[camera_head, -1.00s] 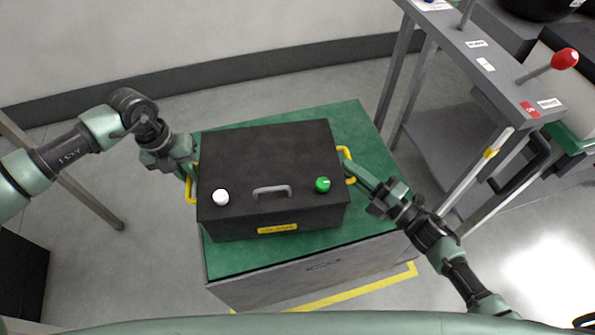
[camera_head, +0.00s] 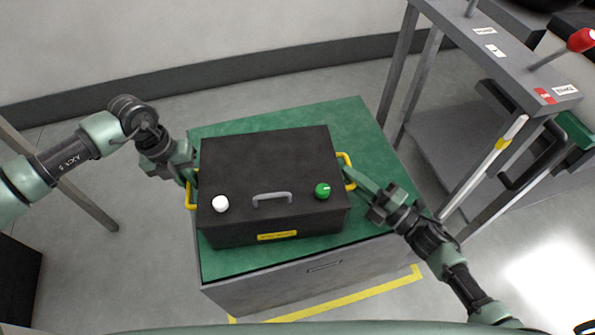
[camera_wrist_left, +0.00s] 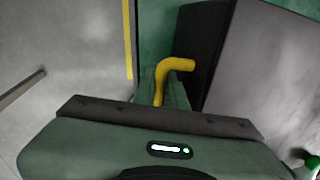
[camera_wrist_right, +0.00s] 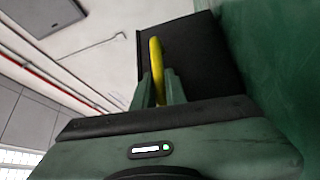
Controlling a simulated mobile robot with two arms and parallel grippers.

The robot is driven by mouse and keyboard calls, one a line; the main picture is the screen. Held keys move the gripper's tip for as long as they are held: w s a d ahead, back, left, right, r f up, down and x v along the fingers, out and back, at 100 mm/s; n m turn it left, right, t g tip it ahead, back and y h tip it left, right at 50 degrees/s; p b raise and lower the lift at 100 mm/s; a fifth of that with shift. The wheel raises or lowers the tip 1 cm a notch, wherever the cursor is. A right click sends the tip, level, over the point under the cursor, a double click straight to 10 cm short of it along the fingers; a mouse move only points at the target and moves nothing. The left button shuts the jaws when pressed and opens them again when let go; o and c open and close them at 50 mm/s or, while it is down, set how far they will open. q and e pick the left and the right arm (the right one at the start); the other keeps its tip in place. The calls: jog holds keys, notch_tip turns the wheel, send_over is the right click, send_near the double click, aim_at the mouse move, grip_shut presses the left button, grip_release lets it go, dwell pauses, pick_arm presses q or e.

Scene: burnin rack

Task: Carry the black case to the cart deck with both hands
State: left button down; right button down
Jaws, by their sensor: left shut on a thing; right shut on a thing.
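The black case (camera_head: 268,170) is over the green top of a grey cabinet (camera_head: 360,125) in the head view. It has a grey top handle, a white knob, a green knob and a yellow label on its front. My left gripper (camera_head: 190,178) is shut on the yellow handle at the case's left side; that handle also shows in the left wrist view (camera_wrist_left: 172,68). My right gripper (camera_head: 348,178) is shut on the yellow handle at the right side, which shows in the right wrist view (camera_wrist_right: 156,70). I cannot tell whether the case touches the top.
A grey cart (camera_head: 490,60) with a red-knobbed lever (camera_head: 580,40) stands at the right. Yellow tape (camera_head: 345,300) marks the floor in front of the cabinet. Clear floor lies between the cabinet and the back wall.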

pick_arm(q)
jog(key=c, duration=1.6)
grip_release()
jog(key=shift+a+f, duration=0.1)
pick_arm(e)
jog(key=c, duration=1.6)
grip_release()
jog(key=shift+d+f, duration=0.1)
jog(key=shift+d, duration=0.05)
pick_arm(q)
jog(key=shift+o, duration=0.7)
pick_arm(e)
jog(key=shift+o, duration=0.7)
jog(key=shift+s, duration=0.1)
pick_arm(q)
notch_tip(320, 180, up, 12)
jog(key=a, duration=0.2)
jog(key=shift+s, duration=0.15)
pick_arm(e)
jog(key=v, duration=1.1)
jog(key=shift+s+d, duration=0.3)
pick_arm(q)
jog(key=shift+f, duration=0.1)
pick_arm(e)
jog(key=shift+f, duration=0.1)
